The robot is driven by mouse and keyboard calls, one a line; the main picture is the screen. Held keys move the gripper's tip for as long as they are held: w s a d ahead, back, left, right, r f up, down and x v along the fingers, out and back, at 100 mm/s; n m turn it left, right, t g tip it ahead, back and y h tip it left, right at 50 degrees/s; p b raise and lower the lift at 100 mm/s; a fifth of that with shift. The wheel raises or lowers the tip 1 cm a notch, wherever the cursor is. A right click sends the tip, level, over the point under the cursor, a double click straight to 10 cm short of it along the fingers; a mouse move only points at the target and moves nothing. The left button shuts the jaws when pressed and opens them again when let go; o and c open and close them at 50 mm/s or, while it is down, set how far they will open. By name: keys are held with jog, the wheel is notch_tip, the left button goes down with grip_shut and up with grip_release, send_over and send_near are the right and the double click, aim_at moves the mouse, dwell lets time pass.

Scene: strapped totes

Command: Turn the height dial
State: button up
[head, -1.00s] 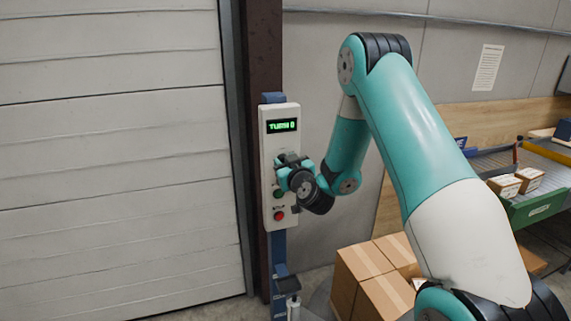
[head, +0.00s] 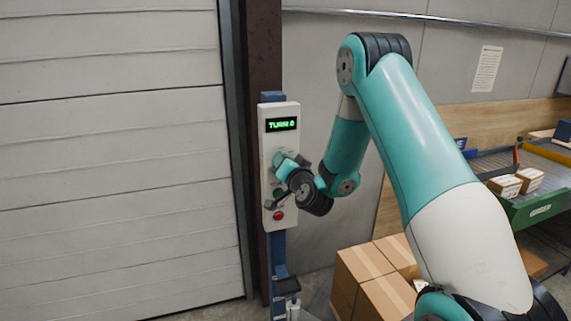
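A tall pale control panel (head: 266,222) stands upright on a blue post beside the door frame. Its small screen (head: 282,125) shows green text that seems to read "TURN" and a digit like 0. My gripper (head: 279,180) is at the middle of the panel's face, tilted over. The height dial is not seen, and my gripper covers the part of the panel below the screen. I cannot tell whether the fingers are closed on it.
A closed white sectional door (head: 110,150) fills the left. Cardboard boxes (head: 365,262) are stacked on the floor below my arm. A green tray (head: 538,210) and small cartons (head: 505,185) stand on a bench at the right. A paper notice (head: 487,67) hangs on the grey wall.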

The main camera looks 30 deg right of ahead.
jog(key=shift+d+f+m+h+p, duration=0.1)
jog(key=shift+m+h+p, duration=0.25)
jog(key=shift+m, duration=3.5)
jog(key=shift+m+h+p, duration=0.3)
jog(key=shift+m+h, duration=0.05)
jog(key=shift+m, duration=3.5)
jog(key=o, duration=0.9)
jog(key=shift+f, duration=0.1)
jog(key=shift+s, duration=0.1)
